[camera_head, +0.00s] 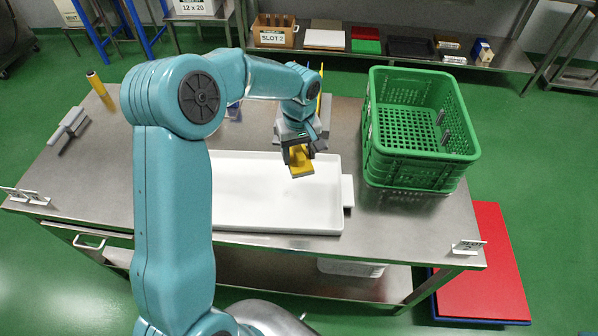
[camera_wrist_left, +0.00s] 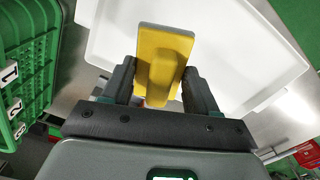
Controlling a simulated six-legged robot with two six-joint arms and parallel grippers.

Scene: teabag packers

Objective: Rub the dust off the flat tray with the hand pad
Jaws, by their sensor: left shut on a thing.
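The flat white tray (camera_head: 270,205) lies on the steel table; my left arm covers its left part. It also fills the upper part of the left wrist view (camera_wrist_left: 225,70). My left gripper (camera_head: 298,155) is shut on the yellow hand pad (camera_head: 301,169), near the tray's back right part. In the left wrist view the pad (camera_wrist_left: 165,45) sits between the two dark fingers. I cannot tell whether the pad touches the tray. No dust can be made out on the visible tray surface. My right gripper is not in view.
A green crate (camera_head: 418,170) stands on the table right of the tray. A grey device stands behind the gripper, partly hidden.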

